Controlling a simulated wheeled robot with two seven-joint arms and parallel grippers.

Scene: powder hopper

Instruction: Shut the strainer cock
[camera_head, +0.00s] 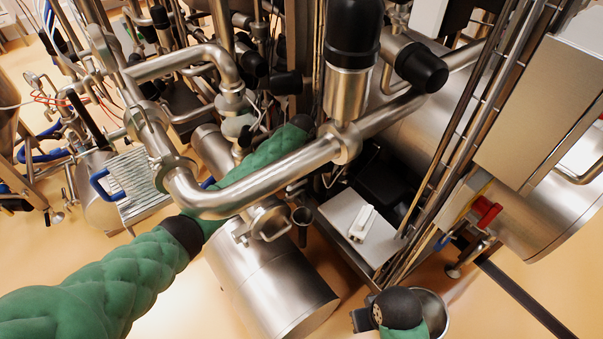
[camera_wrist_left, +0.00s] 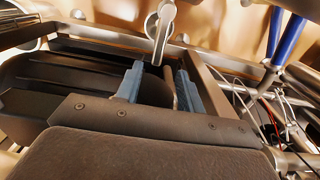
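My left arm comes in from the left in the head view and passes behind the large bent steel pipe (camera_head: 260,180). Its gripper is hidden there among the pipework. In the left wrist view, the two blue-grey fingers of my left gripper (camera_wrist_left: 160,85) stand apart. A thin metal bar shows in the gap between them, with no clear contact. A steel lever-like part with a rounded end (camera_wrist_left: 162,30) stands just beyond the fingertips. It may be the strainer cock's handle; I cannot tell for sure.
A steel cylinder (camera_head: 272,290) lies below the pipe. A white-topped box (camera_head: 345,228) stands right of it. In the wrist view, blue tubes (camera_wrist_left: 288,40) and thin cables are at the right. Pipework crowds the left arm.

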